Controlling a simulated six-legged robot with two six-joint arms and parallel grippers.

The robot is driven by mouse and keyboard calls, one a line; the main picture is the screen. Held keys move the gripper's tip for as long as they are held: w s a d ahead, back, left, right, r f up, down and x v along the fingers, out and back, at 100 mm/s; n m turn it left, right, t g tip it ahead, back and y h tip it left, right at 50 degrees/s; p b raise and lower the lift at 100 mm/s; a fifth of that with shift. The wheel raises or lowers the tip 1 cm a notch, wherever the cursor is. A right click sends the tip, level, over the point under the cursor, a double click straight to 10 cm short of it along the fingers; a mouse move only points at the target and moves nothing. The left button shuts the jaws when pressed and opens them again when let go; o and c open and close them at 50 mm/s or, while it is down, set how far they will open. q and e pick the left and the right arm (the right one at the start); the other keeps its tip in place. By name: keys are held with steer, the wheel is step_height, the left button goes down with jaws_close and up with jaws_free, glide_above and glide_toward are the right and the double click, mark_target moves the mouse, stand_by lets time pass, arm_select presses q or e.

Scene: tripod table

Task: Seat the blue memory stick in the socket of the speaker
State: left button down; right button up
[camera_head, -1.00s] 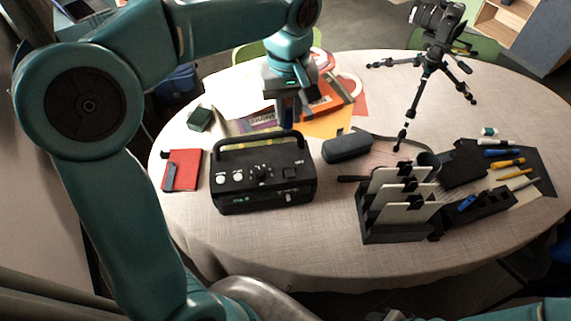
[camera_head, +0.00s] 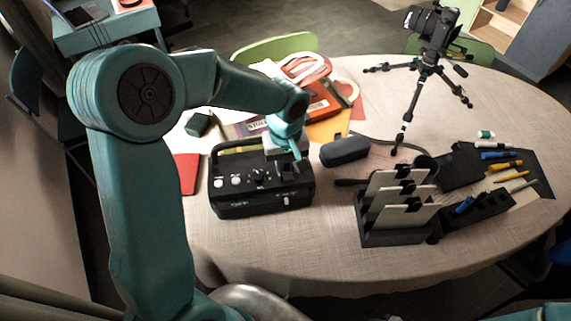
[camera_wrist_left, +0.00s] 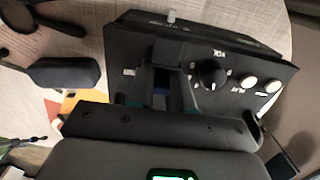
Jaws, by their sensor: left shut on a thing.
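The black speaker (camera_head: 262,198) stands upright on the table, with a carry handle, knobs and white buttons; its top panel (camera_wrist_left: 215,50) shows in the left wrist view. My left gripper (camera_head: 287,158) is over the right part of the speaker's panel, right of the black knob. In the left wrist view its fingers (camera_wrist_left: 165,82) are close to the panel and shut on the blue memory stick (camera_wrist_left: 160,101), of which only a small dark blue patch shows. The socket is hidden by the gripper, so I cannot tell whether the stick touches it. My right gripper is not in view.
A dark case (camera_head: 345,150) lies right of the speaker, with a camera tripod (camera_head: 411,110) behind it. A black card rack (camera_head: 388,235) and a pen organizer (camera_head: 484,207) stand at the right. A red notebook (camera_head: 187,172) lies left. The front of the table is clear.

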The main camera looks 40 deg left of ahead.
mark_target(286, 162)
arm_select(q)
steer(key=c, duration=1)
jaws_free()
steer(key=shift+f, duration=0.3)
steer(key=shift+r, duration=0.1)
steer(key=shift+r, duration=0.25)
step_height(286, 162, up, 12)
steer(key=shift+f, duration=0.15)
steer(key=shift+w, duration=0.1)
